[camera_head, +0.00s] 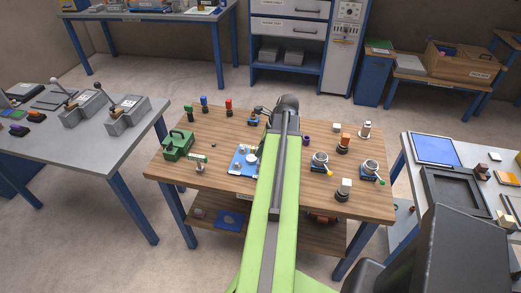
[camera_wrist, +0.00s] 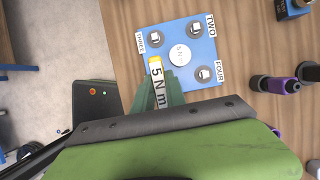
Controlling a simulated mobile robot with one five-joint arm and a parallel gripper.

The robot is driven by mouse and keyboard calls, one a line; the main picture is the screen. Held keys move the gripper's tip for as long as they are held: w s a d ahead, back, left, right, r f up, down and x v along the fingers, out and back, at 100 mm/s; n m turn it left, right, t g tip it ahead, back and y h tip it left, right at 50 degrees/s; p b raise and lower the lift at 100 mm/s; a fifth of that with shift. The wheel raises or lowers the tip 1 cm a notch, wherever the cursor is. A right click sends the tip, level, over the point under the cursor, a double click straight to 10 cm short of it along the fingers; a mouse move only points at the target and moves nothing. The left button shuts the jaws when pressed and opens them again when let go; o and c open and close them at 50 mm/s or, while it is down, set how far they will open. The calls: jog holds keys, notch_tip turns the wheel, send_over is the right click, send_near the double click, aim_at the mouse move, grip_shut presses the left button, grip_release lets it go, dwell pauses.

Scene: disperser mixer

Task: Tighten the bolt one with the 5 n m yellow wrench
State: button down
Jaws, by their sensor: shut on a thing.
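The blue plate (camera_wrist: 206,42) carries bolts with labels THREE, TWO and FOUR and a white disc (camera_wrist: 180,54) reading 5 Nm in its middle. Bolt three (camera_wrist: 155,39), bolt two (camera_wrist: 196,29) and bolt four (camera_wrist: 204,73) show. Bolt one is not visible; the plate's near left corner is covered by the wrench and fingers. My gripper (camera_wrist: 160,92) is shut on the wrench (camera_wrist: 154,62), which has a yellow end and a white 5 Nm label. Whether the wrench touches a bolt cannot be told. The plate also shows in the head view (camera_head: 240,160), left of my arm.
The wooden table (camera_head: 310,199) also holds a green box (camera_head: 178,146), colored bottle-like items at the back left, and cups on stands at the right. In the wrist view, a dark box with buttons (camera_wrist: 97,98) is left of the plate and a purple cylinder (camera_wrist: 280,84) right.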

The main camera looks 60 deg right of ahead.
jog(key=shift+f+b, duration=1.25)
jog(key=c, duration=1.3)
grip_release()
jog(key=p+v, duration=1.6)
jog(key=v, duration=0.1)
jog(key=shift+r, duration=0.3)
